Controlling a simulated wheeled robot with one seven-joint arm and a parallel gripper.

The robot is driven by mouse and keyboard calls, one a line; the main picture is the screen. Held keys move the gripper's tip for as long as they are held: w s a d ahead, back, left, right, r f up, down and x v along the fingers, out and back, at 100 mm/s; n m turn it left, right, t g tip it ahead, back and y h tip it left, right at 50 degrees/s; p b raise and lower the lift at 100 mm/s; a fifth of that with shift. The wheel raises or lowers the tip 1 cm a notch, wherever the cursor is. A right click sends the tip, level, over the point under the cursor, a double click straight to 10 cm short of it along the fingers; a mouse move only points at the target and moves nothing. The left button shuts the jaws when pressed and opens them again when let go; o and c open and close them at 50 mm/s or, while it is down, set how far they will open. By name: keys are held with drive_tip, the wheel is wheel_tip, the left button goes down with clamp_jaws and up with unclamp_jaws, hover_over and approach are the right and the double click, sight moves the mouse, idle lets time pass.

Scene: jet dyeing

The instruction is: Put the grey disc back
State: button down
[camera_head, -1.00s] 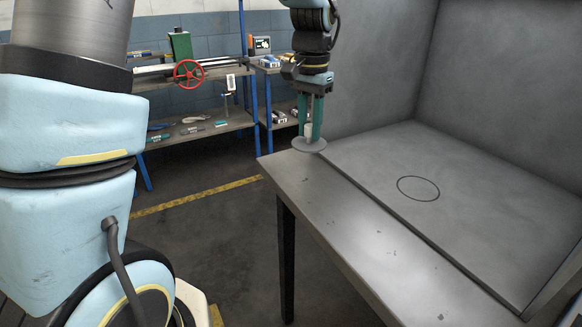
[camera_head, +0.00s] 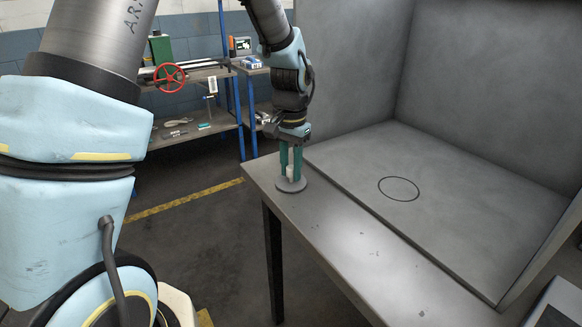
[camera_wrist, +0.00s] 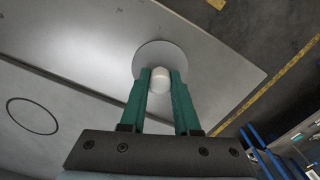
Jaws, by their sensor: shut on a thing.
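The grey disc (camera_head: 291,185) with a pale upright knob is at the far left corner of the metal table. My gripper (camera_head: 291,168) is shut on the knob, its green fingers pointing down on either side. In the wrist view the disc (camera_wrist: 148,52) shows beyond the fingertips, with the whitish knob between the fingers (camera_wrist: 160,82). I cannot tell whether the disc touches the table or hangs just above it. A black circle outline (camera_head: 399,189) is marked on the raised grey plate, to the right of the disc; it is empty.
The raised plate (camera_head: 450,215) has grey walls behind and at the right. The table's front strip (camera_head: 335,235) is bare. A shelf with a red handwheel (camera_head: 170,77) stands at the back left. A grey box (camera_head: 560,305) shows at the lower right.

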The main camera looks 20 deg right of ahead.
sight(291, 167)
drive_tip(key=shift+f, duration=0.2)
drive_tip(key=c, duration=0.6)
unclamp_jaws()
drive_tip(key=shift+c, duration=0.2)
drive_tip(key=shift+r, duration=0.1)
wheel_tip(291, 167, up, 12)
drive_tip(key=b, duration=0.2)
drive_tip(key=s+a+f+n, duration=0.1)
drive_tip(key=a+f+n, duration=0.1)
drive_tip(key=a, duration=0.8)
drive_tip(key=s+a+f+n+t, duration=0.1)
drive_tip(key=a+f+n, duration=0.2)
drive_tip(key=a, duration=0.7)
drive_tip(key=s+a+f+n, duration=0.2)
drive_tip(key=a+n, duration=0.3)
drive_tip(key=a, duration=0.5)
drive_tip(key=shift+f+t, duration=0.3)
drive_tip(key=shift+f, duration=0.35)
drive_tip(key=shift+a, duration=0.1)
